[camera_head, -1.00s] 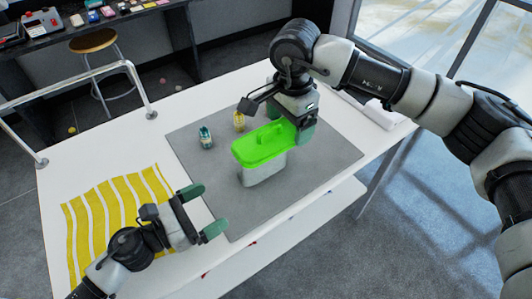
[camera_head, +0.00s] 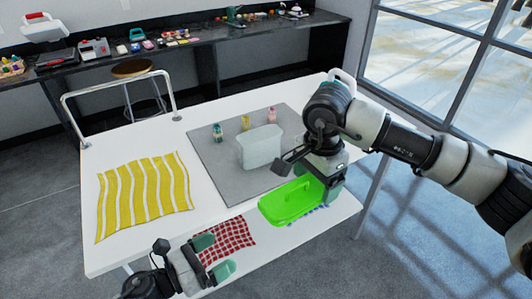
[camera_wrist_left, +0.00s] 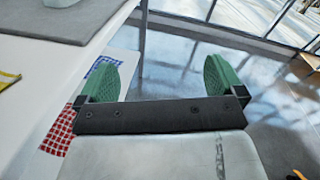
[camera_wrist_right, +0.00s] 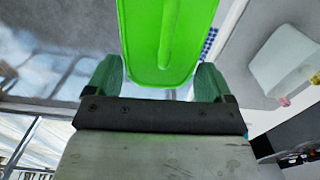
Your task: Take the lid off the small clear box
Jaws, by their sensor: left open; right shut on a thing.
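The small clear box (camera_head: 261,147) stands open and upright on the grey mat (camera_head: 215,160) in the head view. It also shows in the right wrist view (camera_wrist_right: 284,58). The bright green lid (camera_head: 290,203) is off the box, held in front of it near the table's front edge. My right gripper (camera_head: 325,183) is shut on the lid; in the right wrist view the lid (camera_wrist_right: 165,40) lies between its fingers. My left gripper (camera_head: 218,254) is open and empty at the table's front edge, with both green fingers apart in the left wrist view (camera_wrist_left: 160,80).
Small bottles (camera_head: 217,132) stand behind the box on the mat. A yellow striped cloth (camera_head: 142,194) lies on the table's left. A red checked cloth (camera_head: 228,240) lies on the lower shelf. A metal rail (camera_head: 118,82) stands at the table's back left.

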